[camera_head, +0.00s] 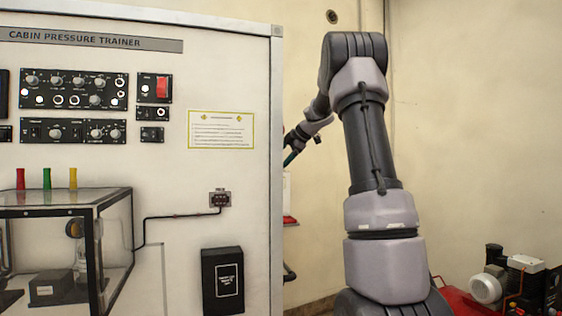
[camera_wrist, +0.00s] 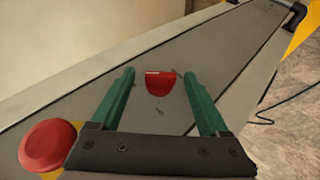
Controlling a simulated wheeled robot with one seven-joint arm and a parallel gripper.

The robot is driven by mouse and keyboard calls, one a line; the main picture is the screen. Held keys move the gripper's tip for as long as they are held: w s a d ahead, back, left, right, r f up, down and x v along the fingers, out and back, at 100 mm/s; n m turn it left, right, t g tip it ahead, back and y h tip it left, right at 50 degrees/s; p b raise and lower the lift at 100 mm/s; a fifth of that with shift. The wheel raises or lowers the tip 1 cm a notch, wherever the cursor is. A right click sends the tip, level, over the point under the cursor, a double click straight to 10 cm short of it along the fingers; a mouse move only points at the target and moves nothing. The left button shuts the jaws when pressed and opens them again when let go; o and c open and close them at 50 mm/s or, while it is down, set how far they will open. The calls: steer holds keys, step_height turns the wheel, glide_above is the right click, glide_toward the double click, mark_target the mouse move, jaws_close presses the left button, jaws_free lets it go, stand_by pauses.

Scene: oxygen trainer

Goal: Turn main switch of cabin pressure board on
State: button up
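The cabin pressure board (camera_head: 200,60) fills the left of the head view. In the wrist view a grey panel (camera_wrist: 230,65) carries a red switch-like piece (camera_wrist: 160,86), which I take to be the main switch; its on or off position cannot be told. My gripper (camera_wrist: 157,73) is open, with one green finger on each side of the red piece and gaps between. Whether the fingertips touch the panel is unclear. In the head view my gripper (camera_head: 291,157) shows only partly past the board's right edge, and that red piece cannot be made out.
A round red button (camera_wrist: 48,146) on a yellow base sits close to the left of my gripper. A red machine (camera_head: 480,300) stands on the floor at right. A black cable (camera_wrist: 290,104) shows beyond the panel.

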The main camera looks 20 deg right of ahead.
steer(key=shift+d, duration=0.1)
steer(key=v, duration=1)
steer(key=shift+s+r, duration=0.25)
steer(key=shift+s, duration=0.05)
steer(key=shift+d, duration=0.1)
